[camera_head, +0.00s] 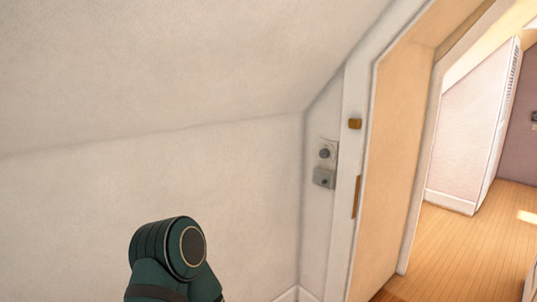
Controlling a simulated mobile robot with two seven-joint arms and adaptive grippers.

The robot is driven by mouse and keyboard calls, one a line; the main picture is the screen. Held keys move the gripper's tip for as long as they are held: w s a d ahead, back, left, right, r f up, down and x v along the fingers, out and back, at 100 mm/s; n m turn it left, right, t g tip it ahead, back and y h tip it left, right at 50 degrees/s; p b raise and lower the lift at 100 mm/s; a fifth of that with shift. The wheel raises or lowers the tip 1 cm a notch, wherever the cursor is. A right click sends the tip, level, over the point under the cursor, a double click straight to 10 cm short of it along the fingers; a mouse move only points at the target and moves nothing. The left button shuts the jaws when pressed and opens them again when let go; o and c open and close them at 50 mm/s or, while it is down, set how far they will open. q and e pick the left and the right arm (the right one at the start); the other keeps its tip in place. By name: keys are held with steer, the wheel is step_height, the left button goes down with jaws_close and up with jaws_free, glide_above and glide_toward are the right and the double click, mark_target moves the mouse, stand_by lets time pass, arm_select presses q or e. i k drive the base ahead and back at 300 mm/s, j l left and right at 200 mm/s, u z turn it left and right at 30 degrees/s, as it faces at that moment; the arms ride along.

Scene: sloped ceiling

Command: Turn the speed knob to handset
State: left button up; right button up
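A small pale wall plate (329,151) is on the narrow wall strip left of the doorway. A round grey knob (324,153) sits on it. Just below is a grey box (324,178) with a small dark round part on its front. Markings on either are too small to read, so I cannot tell which is the speed knob or how it is set. A dark green link of my own arm stands at the bottom, left of the plate and apart from it. Neither gripper is in view.
A white door frame (354,95) and an open doorway with wooden sides stand right of the plate. A sloped white ceiling (180,60) comes down low over the left wall (90,220). Wooden floor (470,245) beyond the doorway is clear.

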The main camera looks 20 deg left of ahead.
mark_target(324, 153)
steer(key=u, duration=0.25)
steer(key=i+l, duration=0.7)
steer(key=i+j, duration=0.05)
steer(key=i, duration=0.05)
